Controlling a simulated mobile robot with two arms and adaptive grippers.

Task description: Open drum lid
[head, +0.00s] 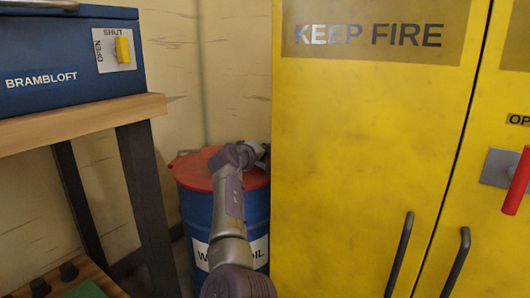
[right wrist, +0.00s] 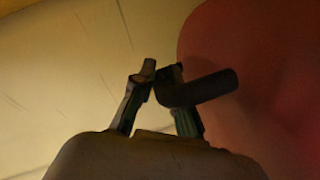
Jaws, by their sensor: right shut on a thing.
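The blue drum (head: 190,212) stands in the gap between the bench and the yellow cabinet, with a white label partly hidden by my arm. Its red lid (head: 193,174) lies across the top; I cannot tell whether it is slightly raised. The lid also fills the right side of the right wrist view (right wrist: 270,80). My right gripper (head: 262,154) is over the lid's right side, close to the cabinet edge. In the right wrist view the fingers (right wrist: 158,78) are shut on a dark bent handle (right wrist: 205,88) beside the lid. My left gripper is out of view.
The yellow cabinet (head: 360,150) stands close on the drum's right, with dark door handles (head: 400,254) and a red lever (head: 517,182). On the left, a wood-topped bench (head: 85,118) carries a blue box (head: 50,65) with a yellow switch. A plain wall (head: 235,70) is behind the drum.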

